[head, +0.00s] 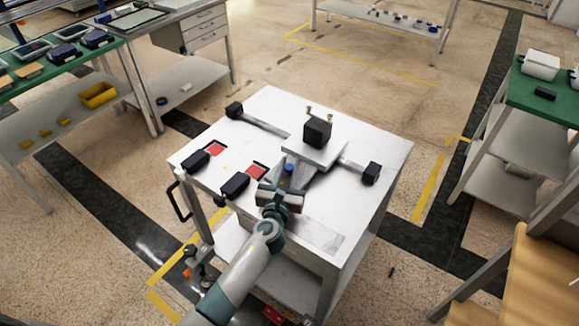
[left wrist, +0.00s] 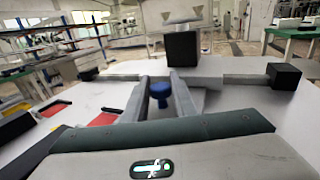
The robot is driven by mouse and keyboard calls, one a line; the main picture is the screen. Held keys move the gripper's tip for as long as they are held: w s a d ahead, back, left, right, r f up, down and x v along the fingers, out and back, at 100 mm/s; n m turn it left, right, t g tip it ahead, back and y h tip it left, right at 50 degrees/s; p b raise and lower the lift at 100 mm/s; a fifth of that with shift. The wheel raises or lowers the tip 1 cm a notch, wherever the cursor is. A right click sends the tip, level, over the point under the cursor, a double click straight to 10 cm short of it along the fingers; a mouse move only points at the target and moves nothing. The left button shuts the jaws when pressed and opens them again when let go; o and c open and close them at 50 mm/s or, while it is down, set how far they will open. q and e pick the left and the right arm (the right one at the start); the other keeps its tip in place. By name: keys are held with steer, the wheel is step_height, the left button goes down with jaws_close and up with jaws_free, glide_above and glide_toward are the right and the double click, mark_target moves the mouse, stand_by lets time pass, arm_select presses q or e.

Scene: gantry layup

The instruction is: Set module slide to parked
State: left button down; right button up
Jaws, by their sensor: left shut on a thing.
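The module slide is a white carriage plate (head: 312,150) with a black cube (head: 317,132) on it, on a grey rail (head: 262,124) across a white cart. The rail runs between a left black end block (head: 234,109) and a right black end block (head: 371,173). The carriage stands nearer the right block. A blue knob (head: 289,168) is at the carriage's near side. My left gripper (head: 291,172) is shut on the blue knob, which shows between its fingers in the left wrist view (left wrist: 160,92). My right gripper is not in view.
Two black boxes (head: 235,184) with red patches (head: 257,171) lie on the cart's left part. The white cart top (head: 375,143) is bare at the right. Green-topped benches stand left and right (head: 543,95), and a wooden surface (head: 545,275) is at lower right.

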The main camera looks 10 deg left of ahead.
arm_select(q)
steer(key=w+a, duration=0.1)
steer(key=a, duration=0.1)
steer(key=w+a, duration=0.1)
steer(key=a, duration=0.2)
steer(key=w+a, duration=0.1)
steer(key=a, duration=0.1)
steer(key=shift+w+a, duration=0.15)
steer(key=shift+a, duration=0.25)
steer(key=shift+d, duration=0.2)
steer(key=c, duration=1.5)
jaws_free()
steer(key=shift+o, duration=0.2)
steer(key=shift+s, duration=0.25)
